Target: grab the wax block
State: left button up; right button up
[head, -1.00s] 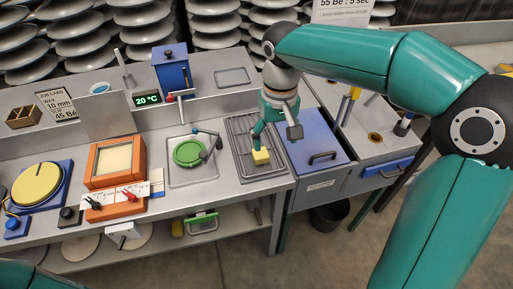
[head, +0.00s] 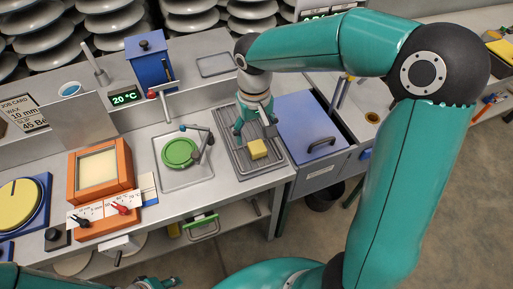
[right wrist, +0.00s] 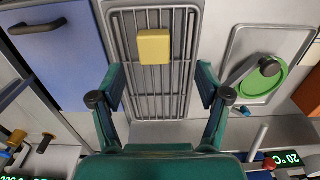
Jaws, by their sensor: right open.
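The wax block is a small yellow block (head: 257,149) lying on a grey slatted rack (head: 264,170) set in the bench top. My right gripper (head: 254,128) is open and empty, just behind the block in the head view. In the right wrist view the block (right wrist: 154,47) lies beyond the two spread fingertips (right wrist: 160,90), roughly centred between them, with a gap on both sides. No finger touches it there. A bit of what looks like my left gripper (head: 156,283) shows at the bottom edge of the head view; its fingers are not clear.
Left of the rack is a tray with a green round dish (head: 180,153) and a jointed arm beside it. An orange-framed unit (head: 100,171) stands further left. A blue cabinet (head: 309,130) adjoins on the right. A blue box (head: 150,62) stands behind.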

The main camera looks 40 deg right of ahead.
aim_at(257, 146)
notch_tip(257, 146, down, 2)
jog(key=shift+f, duration=0.25)
jog(key=shift+w+d+f+p, duration=0.1)
jog(key=shift+d+f, duration=0.05)
jog(key=shift+f, duration=0.7)
jog(key=shift+w+d+f+p, duration=0.1)
jog(key=shift+d+f, duration=0.1)
jog(key=shift+f, duration=0.65)
jog(key=shift+w+d+f+p, duration=0.1)
jog(key=shift+d+f, duration=0.05)
jog(key=shift+f, duration=0.7)
jog(key=c, duration=1.2)
jog(key=shift+r, duration=0.1)
jog(key=shift+c, duration=0.2)
